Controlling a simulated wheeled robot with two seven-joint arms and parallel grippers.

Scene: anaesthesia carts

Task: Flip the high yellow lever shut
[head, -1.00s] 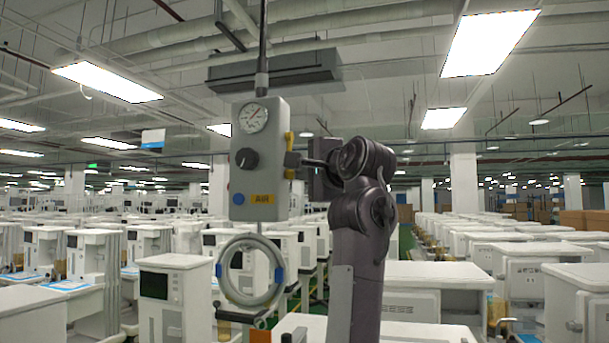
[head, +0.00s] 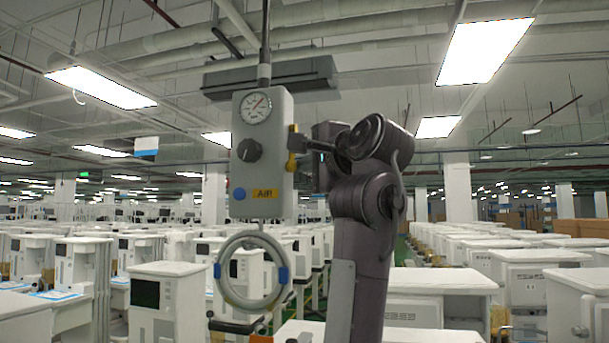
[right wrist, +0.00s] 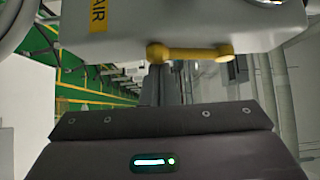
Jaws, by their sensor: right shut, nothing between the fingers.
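The yellow lever (head: 291,162) is on the right side face of a hanging grey box (head: 272,178) marked AIR. It runs along that face, its lower end near the AIR label and its other end toward the gauge. In the right wrist view the whole lever (right wrist: 195,53) shows as a bar with a rounded knob at each end. My right gripper (head: 299,143) is shut and empty, its tips at the lever in the head view. They hide part of it there, and I cannot tell whether they touch it. My left gripper is not in view.
The box carries a gauge (head: 256,108), a black knob (head: 249,150) and a blue button (head: 239,194). A coiled hose (head: 224,283) hangs below it. White carts (head: 165,296) stand in rows behind, and the space around the box is free.

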